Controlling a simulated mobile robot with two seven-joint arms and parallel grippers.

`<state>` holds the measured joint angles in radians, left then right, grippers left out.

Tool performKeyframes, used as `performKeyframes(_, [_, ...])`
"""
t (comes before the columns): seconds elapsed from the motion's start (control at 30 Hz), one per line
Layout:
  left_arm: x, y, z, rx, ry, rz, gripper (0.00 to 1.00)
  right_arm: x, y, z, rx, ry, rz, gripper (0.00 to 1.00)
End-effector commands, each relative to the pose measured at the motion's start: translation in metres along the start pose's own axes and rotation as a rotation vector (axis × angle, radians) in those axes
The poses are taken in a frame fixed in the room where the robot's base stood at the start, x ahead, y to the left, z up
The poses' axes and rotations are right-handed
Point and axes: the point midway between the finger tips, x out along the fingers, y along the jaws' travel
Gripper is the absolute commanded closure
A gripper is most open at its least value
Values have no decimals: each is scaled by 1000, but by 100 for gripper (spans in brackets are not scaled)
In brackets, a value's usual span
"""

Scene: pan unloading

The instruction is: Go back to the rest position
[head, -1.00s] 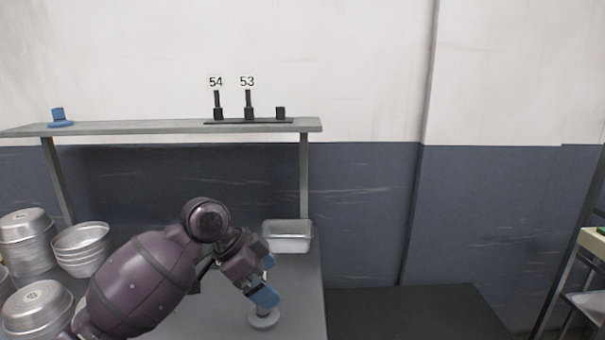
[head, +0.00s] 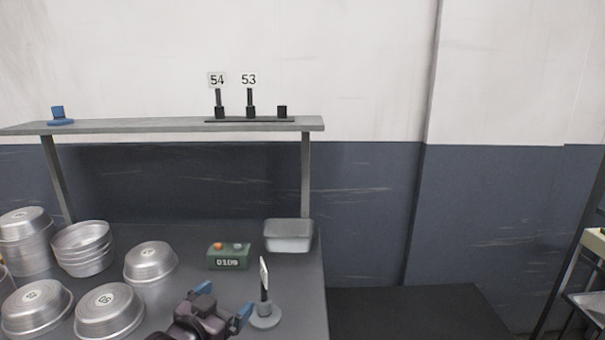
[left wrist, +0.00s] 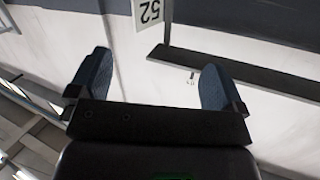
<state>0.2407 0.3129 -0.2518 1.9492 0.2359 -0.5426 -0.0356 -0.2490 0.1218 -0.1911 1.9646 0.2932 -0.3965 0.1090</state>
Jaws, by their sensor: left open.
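My left gripper (head: 224,302) is low in the head view, open, its two blue fingers apart with nothing between them. It is left of a small sign holder (head: 265,318) with a grey round base, black post and white card, and is apart from it. In the left wrist view both fingers of the left gripper (left wrist: 155,80) are spread and empty. A white card reading 52 (left wrist: 149,12) shows upside down at the top of that view. My right gripper is in neither view.
Stacked metal pans (head: 108,310) fill the table's left side. A green box with a 0109 display (head: 229,258) and a rectangular metal pan (head: 289,236) stand farther back. A shelf (head: 150,126) above carries signs 54 (head: 217,80) and 53 (head: 249,80) and a blue holder (head: 60,117).

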Motion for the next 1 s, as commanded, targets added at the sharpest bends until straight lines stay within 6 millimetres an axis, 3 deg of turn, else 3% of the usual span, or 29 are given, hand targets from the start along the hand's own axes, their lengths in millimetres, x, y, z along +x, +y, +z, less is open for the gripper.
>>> performKeyframes(0.03, [-14,-1,20,-16,-10,-28,4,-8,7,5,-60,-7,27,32])
performKeyframes(0.3, [-91,-3,108,-47,-90,-162,4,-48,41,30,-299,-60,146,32])
performKeyframes(0.7, [-232,25,237,-150,-391,-282,4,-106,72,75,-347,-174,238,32])
performKeyframes(0.83, [-264,36,260,-179,-461,-295,4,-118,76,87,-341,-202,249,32])
performKeyframes(1.0, [-283,43,272,-190,-500,-299,4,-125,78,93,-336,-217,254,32])
